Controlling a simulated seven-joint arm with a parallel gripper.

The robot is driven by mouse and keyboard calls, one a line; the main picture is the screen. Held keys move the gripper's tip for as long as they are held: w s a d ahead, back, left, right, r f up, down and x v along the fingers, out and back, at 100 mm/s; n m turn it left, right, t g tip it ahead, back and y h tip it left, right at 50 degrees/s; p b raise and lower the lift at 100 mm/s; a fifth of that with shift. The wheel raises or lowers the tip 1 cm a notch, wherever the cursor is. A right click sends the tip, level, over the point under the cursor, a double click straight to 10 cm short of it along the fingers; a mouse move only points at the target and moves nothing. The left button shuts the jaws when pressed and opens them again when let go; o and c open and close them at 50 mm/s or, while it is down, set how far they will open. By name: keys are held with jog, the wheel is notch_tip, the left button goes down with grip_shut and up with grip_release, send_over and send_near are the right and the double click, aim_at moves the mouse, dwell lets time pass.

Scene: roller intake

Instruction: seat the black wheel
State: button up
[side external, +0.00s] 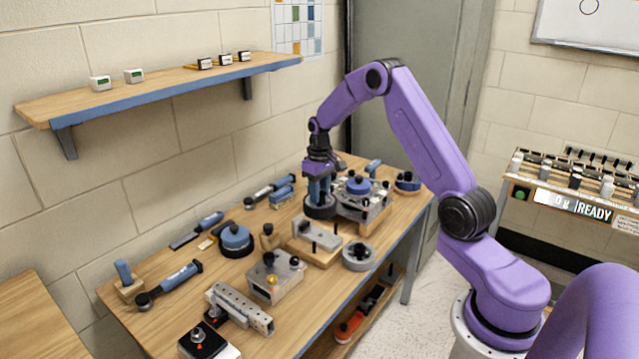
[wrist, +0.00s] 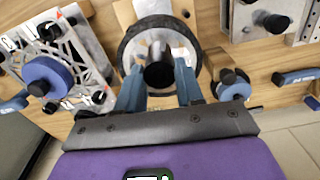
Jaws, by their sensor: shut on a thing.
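My gripper (side external: 320,196) points down over the workbench, its blue fingers shut on the black wheel (side external: 319,211). In the wrist view the wheel (wrist: 124,48) shows as a black ring with a pale inside, and the fingers (wrist: 159,82) come down on either side of its dark round centre. The fingers hide part of the wheel's near side. The wheel looks level and low over the bench. I cannot tell whether it touches anything beneath. A light metal fixture plate (side external: 372,211) with a blue round knob (side external: 357,186) stands just right of the wheel.
A grey block on a wooden base (side external: 316,236) and a grey ring (side external: 358,257) stand in front of the wheel. A large blue-topped disc (side external: 236,238) and hand tools lie left. A metal box (side external: 275,279) stands nearer. A shelf (side external: 160,85) hangs on the wall.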

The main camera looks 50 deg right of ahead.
jog(key=shift+f, duration=3.05)
jog(key=shift+f, duration=0.15)
jog(key=shift+f, duration=0.25)
jog(key=shift+f, duration=1.15)
jog(key=o, duration=0.8)
jog(key=shift+r, duration=0.1)
jog(key=shift+r, duration=1.35)
